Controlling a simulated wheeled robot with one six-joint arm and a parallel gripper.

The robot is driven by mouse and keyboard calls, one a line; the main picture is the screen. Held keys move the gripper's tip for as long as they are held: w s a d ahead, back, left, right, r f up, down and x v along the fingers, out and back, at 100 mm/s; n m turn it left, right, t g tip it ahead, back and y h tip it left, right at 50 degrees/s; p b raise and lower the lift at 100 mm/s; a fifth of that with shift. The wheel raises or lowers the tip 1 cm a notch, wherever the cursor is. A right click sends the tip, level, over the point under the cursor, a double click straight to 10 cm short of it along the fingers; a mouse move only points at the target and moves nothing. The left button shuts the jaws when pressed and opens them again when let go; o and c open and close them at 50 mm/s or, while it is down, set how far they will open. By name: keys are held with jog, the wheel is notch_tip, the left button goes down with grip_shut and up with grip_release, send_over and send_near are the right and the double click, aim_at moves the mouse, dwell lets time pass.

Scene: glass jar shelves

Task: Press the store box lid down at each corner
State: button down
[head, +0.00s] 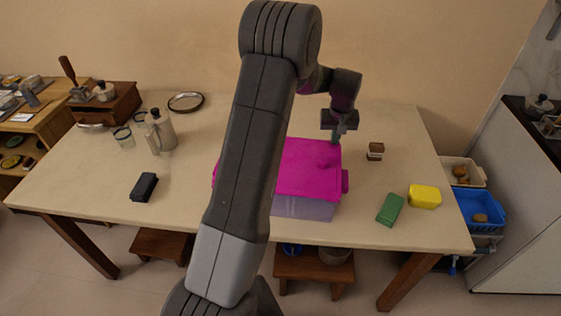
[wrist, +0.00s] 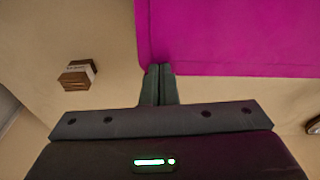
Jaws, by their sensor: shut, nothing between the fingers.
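The store box is a translucent tub (head: 303,208) with a flat magenta lid (head: 308,170), standing near the middle of the table. My arm hides its left part in the head view. The lid (wrist: 235,35) fills the upper right of the wrist view, with one rounded corner beside my fingertips. My gripper (head: 335,141) is shut and empty, pointing down at the lid's far right corner. In the wrist view the closed fingertips (wrist: 159,68) overlap the lid's edge at that corner. I cannot tell whether they touch it.
A small brown block (head: 375,151) stands right of the box. A black block (head: 144,186), a metal jug (head: 160,132) and glasses (head: 124,138) stand left. The table's back right is clear.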

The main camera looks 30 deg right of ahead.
jog(key=shift+a+f, duration=0.1)
jog(key=shift+f, duration=0.05)
jog(key=shift+r+p, duration=0.65)
jog(key=shift+r, duration=0.4)
jog(key=shift+r, duration=0.15)
notch_tip(320, 180, up, 5)
jog(key=p, duration=0.3)
notch_tip(320, 180, up, 14)
jog(key=s+b, duration=0.1)
jog(key=shift+s+a+f+b, duration=0.25)
jog(key=shift+s+a+b, duration=0.1)
jog(key=shift+a, duration=0.05)
dwell(0.3)
